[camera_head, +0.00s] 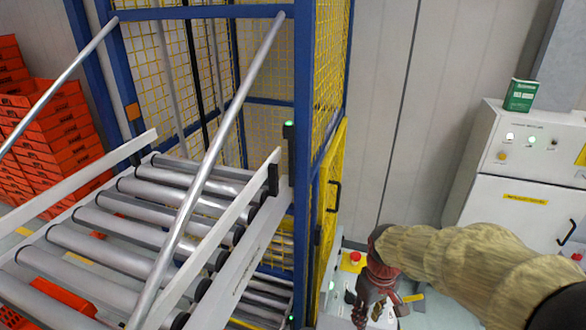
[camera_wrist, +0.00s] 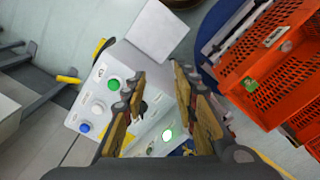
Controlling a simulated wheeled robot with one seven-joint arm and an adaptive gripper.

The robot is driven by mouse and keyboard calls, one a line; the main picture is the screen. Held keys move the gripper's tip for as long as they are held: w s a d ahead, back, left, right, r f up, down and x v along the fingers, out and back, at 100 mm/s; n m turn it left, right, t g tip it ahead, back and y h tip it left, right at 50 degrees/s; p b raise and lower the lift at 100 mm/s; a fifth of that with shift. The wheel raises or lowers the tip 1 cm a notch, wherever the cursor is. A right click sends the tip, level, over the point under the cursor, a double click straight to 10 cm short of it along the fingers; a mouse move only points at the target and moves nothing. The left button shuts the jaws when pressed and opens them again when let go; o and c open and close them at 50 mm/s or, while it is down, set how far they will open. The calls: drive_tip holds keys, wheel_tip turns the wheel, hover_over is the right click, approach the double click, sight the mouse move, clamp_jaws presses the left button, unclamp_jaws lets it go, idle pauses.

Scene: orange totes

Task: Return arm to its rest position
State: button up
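My gripper (camera_head: 374,300) is at the lower middle of the head view, at the end of my arm in its beige sleeve, which comes in from the right edge. In the wrist view the two fingers of my gripper (camera_wrist: 158,76) are spread apart with nothing held between them. A grey control box (camera_wrist: 84,118) with green, white and blue buttons shows behind and left of the fingers. The head view shows a box with a red button (camera_head: 355,257) beside my gripper. I cannot tell whether the gripper touches it.
A roller conveyor (camera_head: 140,211) with metal rails fills the left, beside a blue-framed yellow mesh cage (camera_head: 333,175). Red-orange totes (camera_head: 55,130) are stacked far left. A white cabinet (camera_head: 520,206) with a green box (camera_head: 520,95) on top stands right. An orange tote (camera_wrist: 266,62) shows in the wrist view.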

drive_tip(key=s+r+m+t+b, duration=0.4)
drive_tip(key=s+t+b, duration=0.1)
drive_tip(key=s+b, duration=0.8)
drive_tip(key=shift+r+m+t+b, duration=0.2)
drive_tip(key=shift+m+t+b, duration=0.1)
drive_tip(key=shift+b, duration=0.05)
drive_tip(key=shift+c, duration=0.8)
idle(1.0)
